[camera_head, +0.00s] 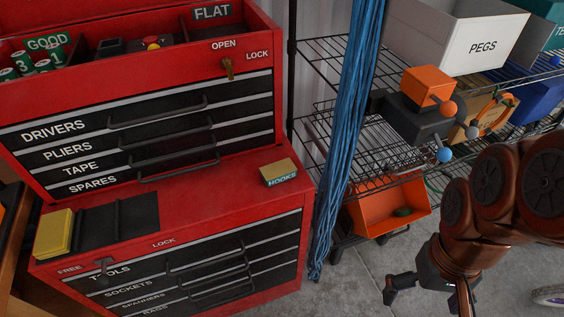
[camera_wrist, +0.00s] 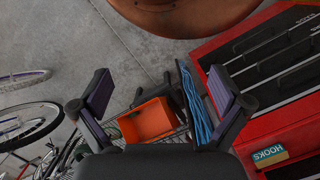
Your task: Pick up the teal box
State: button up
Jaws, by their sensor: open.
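A small box (camera_head: 279,172) marked HOOKS, with a tan top and a teal front, sits on the red cabinet's top surface near its right edge. In the wrist view its teal face (camera_wrist: 268,156) shows at the lower right, outside my fingers. A larger teal bin (camera_head: 546,36) is partly in view at the upper right of the head view, on the wire shelf. My gripper (camera_head: 428,292) hangs at the lower right, over the floor and apart from both. In the wrist view my gripper (camera_wrist: 163,98) has its fingers spread with nothing held between them.
The red tool cabinet (camera_head: 235,196) fills the left, with a yellow box (camera_head: 54,234) on it. Blue cords (camera_head: 343,130) hang between cabinet and wire shelf (camera_head: 385,155). An orange bin (camera_head: 385,211) sits low. A bicycle wheel (camera_wrist: 28,124) shows left in the wrist view.

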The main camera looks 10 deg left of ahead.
aim_at(274, 174)
jog(key=z, duration=1.85)
jog(key=k, duration=1.45)
jog(key=u, duration=2.45)
